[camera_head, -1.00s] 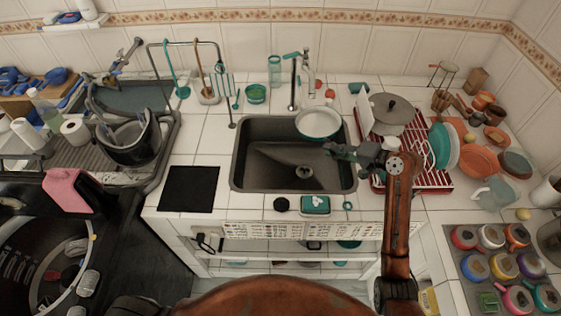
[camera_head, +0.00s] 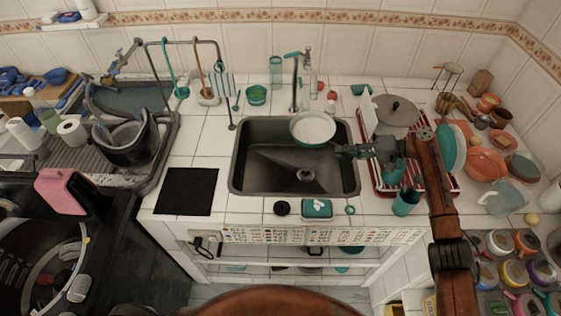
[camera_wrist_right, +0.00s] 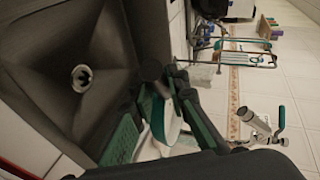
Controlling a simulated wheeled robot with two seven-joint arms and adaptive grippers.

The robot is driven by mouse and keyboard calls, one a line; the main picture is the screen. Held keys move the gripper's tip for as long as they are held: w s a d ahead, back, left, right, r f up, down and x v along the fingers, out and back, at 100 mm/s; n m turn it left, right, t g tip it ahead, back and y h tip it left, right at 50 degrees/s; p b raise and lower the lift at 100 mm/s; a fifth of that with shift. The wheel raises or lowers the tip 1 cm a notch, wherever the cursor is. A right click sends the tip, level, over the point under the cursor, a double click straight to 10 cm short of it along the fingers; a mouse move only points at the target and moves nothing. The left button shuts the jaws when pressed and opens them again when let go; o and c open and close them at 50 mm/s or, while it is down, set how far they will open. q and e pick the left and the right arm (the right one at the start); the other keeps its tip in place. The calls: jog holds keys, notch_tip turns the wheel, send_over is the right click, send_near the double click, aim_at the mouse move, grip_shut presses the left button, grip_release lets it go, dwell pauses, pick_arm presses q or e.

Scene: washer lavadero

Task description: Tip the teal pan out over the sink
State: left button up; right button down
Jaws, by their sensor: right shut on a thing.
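The teal pan (camera_head: 312,127), with a pale inside and a teal rim, is over the back right part of the dark sink (camera_head: 243,165). Its open side faces up toward the head camera, and it looks near level. My right gripper (camera_head: 343,152) is at the sink's right edge, shut on the pan's near right side; its handle is mostly hidden by the fingers. In the right wrist view, the pan (camera_wrist_right: 160,118) shows nearly edge-on between the green finger pads, with the sink drain (camera_wrist_right: 81,77) at left. My left gripper is not in view.
The tap (camera_head: 294,85) stands right behind the pan. A red dish rack (camera_head: 381,184) with a grey lid (camera_head: 396,110) is right of the sink, under my forearm. A teal cup (camera_head: 405,202) stands at its front. The sink's left half is empty.

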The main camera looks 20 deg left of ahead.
jog(key=s+a+f+n+t+h+p, duration=0.1)
jog(key=s+a+n+t+h+p, duration=0.2)
jog(key=s+a+t+h, duration=0.1)
jog(key=s+a+f+n+t+h+p, duration=0.2)
jog(key=s+a+n+t+h+p, duration=0.2)
jog(key=s, duration=0.3)
jog(key=s+a+f+n+t+h+p, duration=0.1)
jog(key=s+a+n+t+h+p, duration=0.3)
jog(key=s+a+t, duration=0.2)
jog(key=shift+s+a+f+t, duration=0.15)
jog(key=shift+a+t, duration=0.1)
jog(key=shift+t, duration=0.05)
jog(key=shift+s+a+t+b, duration=0.1)
jog(key=shift+t+b, duration=0.3)
jog(key=shift+b, duration=0.2)
dwell(1.5)
dwell(0.8)
